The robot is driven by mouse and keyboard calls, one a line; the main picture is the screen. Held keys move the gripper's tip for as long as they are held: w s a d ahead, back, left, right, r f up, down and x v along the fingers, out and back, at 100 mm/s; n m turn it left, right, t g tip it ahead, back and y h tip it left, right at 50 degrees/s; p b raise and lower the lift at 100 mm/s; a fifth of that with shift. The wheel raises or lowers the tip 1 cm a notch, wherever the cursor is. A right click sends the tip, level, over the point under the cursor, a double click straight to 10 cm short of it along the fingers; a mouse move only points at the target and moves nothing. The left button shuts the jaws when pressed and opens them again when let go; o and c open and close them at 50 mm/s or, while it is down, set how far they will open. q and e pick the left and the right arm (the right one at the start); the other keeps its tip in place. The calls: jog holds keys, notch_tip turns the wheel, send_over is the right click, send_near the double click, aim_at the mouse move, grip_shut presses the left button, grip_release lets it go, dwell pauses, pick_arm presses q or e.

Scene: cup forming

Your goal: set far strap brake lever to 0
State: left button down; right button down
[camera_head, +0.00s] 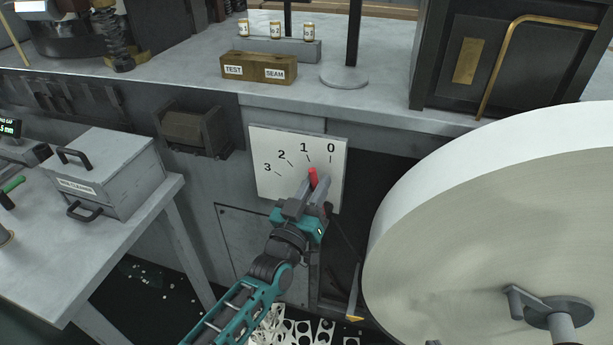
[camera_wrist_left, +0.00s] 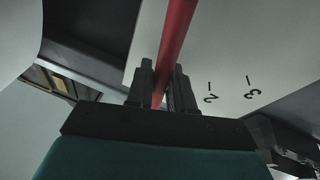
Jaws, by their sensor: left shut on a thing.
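The brake lever (camera_head: 313,177) is a red handle in front of a white dial plate (camera_head: 262,150) marked 3, 2, 1 and 0 from left to right. In the head view its red tip stands below the marks for 1 and 0, nearer the 1. My left gripper (camera_head: 314,188) is shut on the lever. In the left wrist view the red lever (camera_wrist_left: 176,40) runs up from between the two dark fingers of the gripper (camera_wrist_left: 163,88), and the plate (camera_wrist_left: 225,55) shows its 2 and 3. My right gripper is in neither view.
A large pale paper roll (camera_head: 470,210) fills the right side, close to the plate. A grey table (camera_head: 60,235) with a lidded cleaner box (camera_head: 105,170) stands at left. A bench above holds a TEST/SEAM block (camera_head: 258,66). White punched scraps (camera_head: 300,328) lie on the floor.

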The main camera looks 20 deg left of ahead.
pick_arm(q)
jog(key=shift+d+m+g+h+p, duration=0.3)
jog(key=shift+d+m+p, duration=0.55)
jog(key=shift+m, duration=0.65)
jog(key=shift+s+d, duration=0.1)
jog(key=shift+d, duration=0.05)
jog(key=c, duration=1.1)
grip_release()
jog(key=shift+s, duration=0.35)
jog(key=p+v, duration=0.1)
jog(key=v, duration=1.1)
jog(key=shift+s+f, duration=0.1)
